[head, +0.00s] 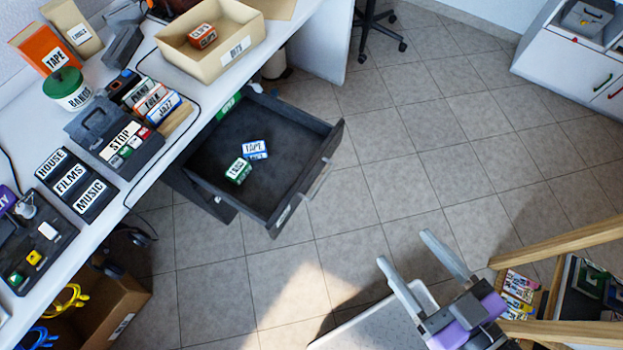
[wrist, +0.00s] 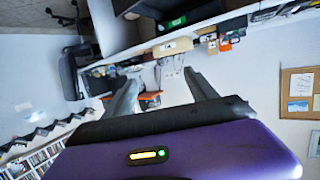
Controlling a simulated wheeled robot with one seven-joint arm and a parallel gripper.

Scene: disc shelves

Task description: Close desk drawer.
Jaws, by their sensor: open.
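The desk drawer (head: 215,152) is dark grey and pulled well out from under the white desk (head: 165,165) in the head view. A green-and-white box (head: 239,171) and a blue-and-white box (head: 255,149) lie inside it. A pale handle (head: 317,181) is on the drawer's front panel. My gripper (head: 414,258) is at the lower right of the head view, open and empty. It is apart from the drawer, with floor showing between them. In the wrist view my gripper's fingers (wrist: 163,92) are spread with nothing between them.
A beige box (head: 185,42) and several labelled items stand on the desk. A cardboard box (head: 115,310) is under the desk at lower left. A wooden-framed rack (head: 560,240) is close to my gripper on the right. The tiled floor in the middle is clear.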

